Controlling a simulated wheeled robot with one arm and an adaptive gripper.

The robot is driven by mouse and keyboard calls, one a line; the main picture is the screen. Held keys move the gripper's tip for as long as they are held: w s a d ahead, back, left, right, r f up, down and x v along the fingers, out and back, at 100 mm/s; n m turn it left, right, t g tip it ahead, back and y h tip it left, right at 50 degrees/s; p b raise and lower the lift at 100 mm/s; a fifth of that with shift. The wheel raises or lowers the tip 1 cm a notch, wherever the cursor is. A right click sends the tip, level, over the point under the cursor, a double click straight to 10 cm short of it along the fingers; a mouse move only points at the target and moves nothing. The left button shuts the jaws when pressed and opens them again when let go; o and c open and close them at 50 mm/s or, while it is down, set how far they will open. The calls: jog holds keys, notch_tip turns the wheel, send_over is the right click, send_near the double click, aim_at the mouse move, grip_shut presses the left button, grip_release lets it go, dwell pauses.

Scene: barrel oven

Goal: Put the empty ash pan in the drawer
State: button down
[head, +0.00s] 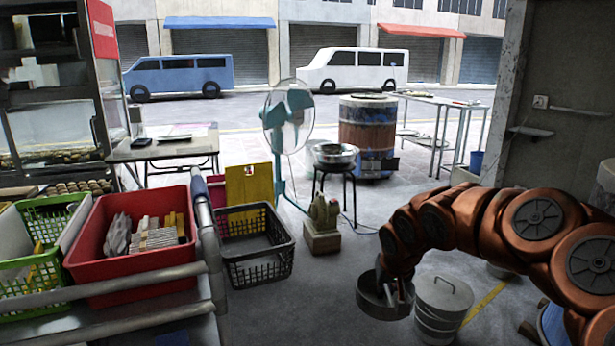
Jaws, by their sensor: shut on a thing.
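My gripper (396,288) is shut on a dark grey, round, shallow pan (372,304), which I take for the ash pan. It hangs low at the lower right, just left of a lidded metal bin. The gripper and wrist hide part of the pan's rim, and I cannot clearly see its inside. The barrel oven (367,134), brown with blue patches, stands far back near the street, well away from my gripper. A dark panel (392,164) shows low at its front right. I cannot tell whether this is the drawer, or whether it is open.
The lidded bin (442,306) stands beside the pan. A stool (335,178) with a metal bowl (335,153), a fan (288,115) and a stone figure (324,215) stand left of the oven. Crates and a cart (150,272) fill the left. Floor between gripper and oven looks clear.

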aim_at(388, 291)
jog(key=shift+d+f, duration=0.1)
jog(key=shift+r+p, duration=0.95)
jog(key=shift+p, duration=0.3)
notch_tip(388, 291, up, 20)
jog(key=s+p, duration=0.2)
jog(key=p, duration=2.9)
jog(key=shift+s+p, duration=0.3)
